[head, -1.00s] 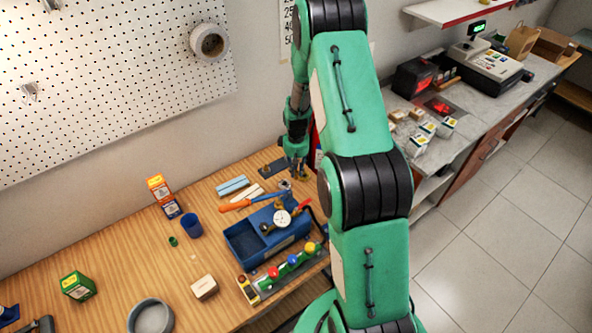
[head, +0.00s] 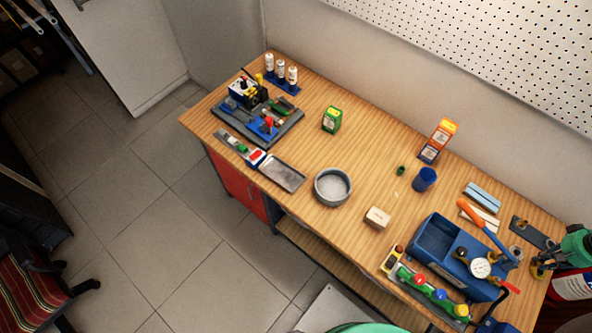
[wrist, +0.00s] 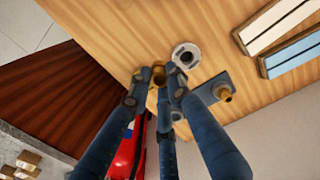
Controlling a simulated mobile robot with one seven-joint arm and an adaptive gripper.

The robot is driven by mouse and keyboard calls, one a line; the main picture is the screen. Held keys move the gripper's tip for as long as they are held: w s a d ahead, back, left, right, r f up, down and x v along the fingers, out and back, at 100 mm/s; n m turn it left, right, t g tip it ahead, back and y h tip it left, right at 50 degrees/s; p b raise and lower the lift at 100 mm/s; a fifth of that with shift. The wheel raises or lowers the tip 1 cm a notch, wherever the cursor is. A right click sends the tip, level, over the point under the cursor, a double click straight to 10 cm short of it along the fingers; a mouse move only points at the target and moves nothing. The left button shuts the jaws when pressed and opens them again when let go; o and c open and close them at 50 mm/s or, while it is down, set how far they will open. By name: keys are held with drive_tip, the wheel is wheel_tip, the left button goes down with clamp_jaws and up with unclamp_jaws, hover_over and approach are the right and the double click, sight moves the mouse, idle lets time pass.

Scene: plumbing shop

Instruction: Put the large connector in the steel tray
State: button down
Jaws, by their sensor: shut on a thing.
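My gripper (head: 541,268) is at the right edge in the head view, by the right end of the workbench. In the wrist view my gripper (wrist: 160,76) is shut on a brass connector (wrist: 159,72), mostly hidden between the fingers. I cannot tell whether the connector touches the bench. The steel tray (head: 283,172), a shallow grey rectangle, lies at the front edge of the bench, left of the round grey bowl. It looks empty and is far from my gripper.
A grey ring (wrist: 186,55) and a dark plate with a brass fitting (wrist: 211,91) are close to my gripper.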

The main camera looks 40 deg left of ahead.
drive_tip(key=r, duration=0.2)
drive_tip(key=a+r, duration=0.1)
drive_tip(key=r, duration=0.1)
drive_tip(key=shift+w+r, duration=0.1)
drive_tip(key=shift+r, duration=0.2)
drive_tip(key=w+a+n, duration=0.3)
drive_tip(key=a, duration=1.8)
drive_tip(key=s+a+n+b, duration=0.1)
drive_tip(key=s+a+n, duration=0.15)
drive_tip(key=a, duration=1.05)
drive_tip(key=s+a+n+b, duration=0.1)
drive_tip(key=s+a+n, duration=0.15)
drive_tip(key=a, duration=1.05)
drive_tip(key=s+a+n+b, duration=0.1)
drive_tip(key=s+a+n, duration=0.2)
drive_tip(key=s+a, duration=1.6)
drive_tip(key=s+a+n, duration=0.3)
drive_tip(key=s+a, duration=0.8)
drive_tip(key=s, duration=0.3)
wheel_tip(320, 180, down, 5)
drive_tip(key=shift+s+a+b, duration=0.1)
drive_tip(key=shift+s+b, duration=0.05)
drive_tip(key=shift+b, duration=0.25)
drive_tip(key=shift+a, duration=0.1)
